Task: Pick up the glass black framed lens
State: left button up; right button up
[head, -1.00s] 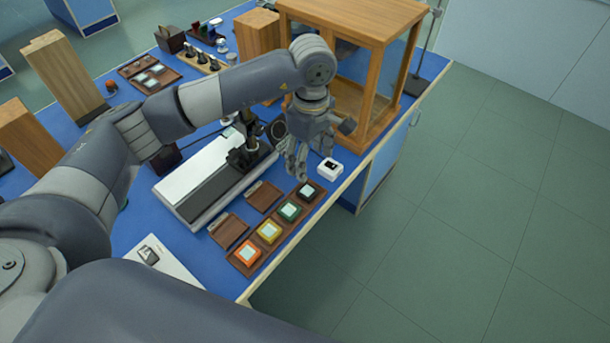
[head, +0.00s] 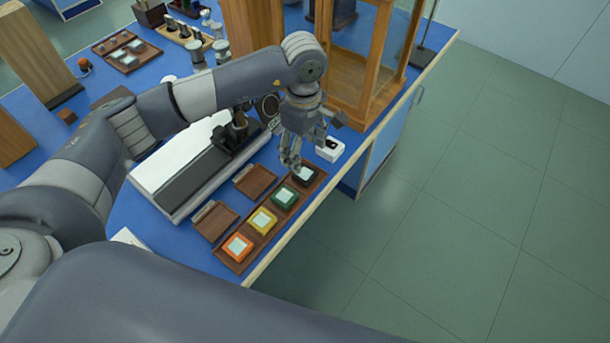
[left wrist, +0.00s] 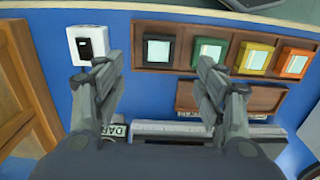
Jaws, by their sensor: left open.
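The black framed lens (head: 307,175) is a small square block with a pale glass face. It sits at the far end of a brown tray (head: 247,259), in a row with green (head: 285,197), yellow (head: 262,221) and orange (head: 238,246) framed ones. My left gripper (head: 291,160) is open and empty above the table, close to the black lens. In the left wrist view the black lens (left wrist: 158,50) lies beyond the gap between the open fingertips (left wrist: 157,68), apart from them. My right gripper is not in view.
A white box with a black top (head: 330,149) stands beside the tray's black-lens end. A wooden glazed cabinet (head: 364,93) stands behind it. A long white-and-black instrument (head: 190,165) and two small empty brown trays (head: 255,181) lie left of the row. The table edge is close on the right.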

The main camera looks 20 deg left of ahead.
aim_at(305, 173)
pick_arm(q)
notch_tip(305, 173, down, 2)
jog(key=shift+f, duration=0.25)
jog(key=shift+f+p, duration=0.4)
jog(key=shift+f, duration=0.15)
notch_tip(305, 173, down, 4)
jog(key=shift+w+d+f+p, duration=0.1)
jog(key=shift+f+p, duration=0.1)
jog(key=shift+p, duration=0.75)
jog(key=shift+f, duration=0.2)
jog(key=c, duration=1.1)
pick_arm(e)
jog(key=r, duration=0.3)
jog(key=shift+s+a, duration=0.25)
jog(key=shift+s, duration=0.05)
